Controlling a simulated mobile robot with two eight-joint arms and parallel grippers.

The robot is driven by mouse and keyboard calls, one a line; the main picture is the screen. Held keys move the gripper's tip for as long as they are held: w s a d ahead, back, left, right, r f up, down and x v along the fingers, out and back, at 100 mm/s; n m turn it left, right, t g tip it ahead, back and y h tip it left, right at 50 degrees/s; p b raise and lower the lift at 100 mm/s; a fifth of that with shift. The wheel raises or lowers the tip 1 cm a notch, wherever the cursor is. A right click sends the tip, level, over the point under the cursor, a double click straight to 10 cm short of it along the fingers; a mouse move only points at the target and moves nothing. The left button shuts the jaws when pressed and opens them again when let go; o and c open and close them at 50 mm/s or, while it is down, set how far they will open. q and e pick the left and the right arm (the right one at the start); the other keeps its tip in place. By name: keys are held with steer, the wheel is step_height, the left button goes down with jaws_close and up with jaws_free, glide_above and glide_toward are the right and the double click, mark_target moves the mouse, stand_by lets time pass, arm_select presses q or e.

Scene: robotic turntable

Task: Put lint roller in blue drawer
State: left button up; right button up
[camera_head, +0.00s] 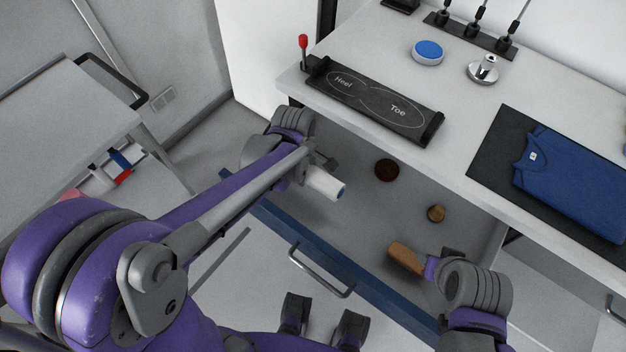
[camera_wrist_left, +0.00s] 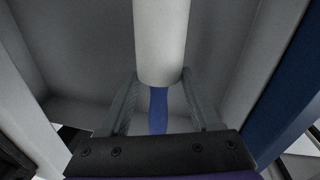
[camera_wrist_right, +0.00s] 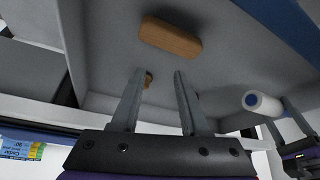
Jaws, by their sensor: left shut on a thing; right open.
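The lint roller, a white cylinder with a blue handle, shows in the head view (camera_head: 325,183), the left wrist view (camera_wrist_left: 160,45) and the right wrist view (camera_wrist_right: 263,105). My left gripper (camera_head: 312,170) is shut on it, its fingers on either side of the blue handle in the left wrist view (camera_wrist_left: 158,100). The roller is over the left part of the open blue drawer (camera_head: 373,302); its exact height above the drawer floor is hard to tell. My right gripper (camera_head: 440,262) is open and empty at the drawer's right side, also seen in the right wrist view (camera_wrist_right: 154,85).
The drawer holds a wooden brush (camera_head: 407,258) close to my right gripper, a dark round tin (camera_head: 387,170) and a small wooden piece (camera_head: 436,213). The countertop above carries a foot measuring board (camera_head: 372,100), a blue-topped tin (camera_head: 428,52) and a folded blue shirt (camera_head: 575,175).

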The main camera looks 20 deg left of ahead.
arm_select(q)
steer(key=shift+f+b, duration=0.3)
steer(key=shift+f, duration=2.55)
steer(key=shift+f, duration=0.2)
steer(key=o, duration=1.4)
steer(key=shift+o, duration=0.2)
steer(key=shift+r, duration=0.1)
steer(key=shift+r, duration=0.2)
step_height(320, 180, up, 12)
steer(key=s+p, duration=0.1)
steer(key=s, duration=0.1)
steer(key=shift+a+f+p, duration=0.15)
steer(key=shift+a+p, duration=0.05)
steer(key=shift+p, duration=0.2)
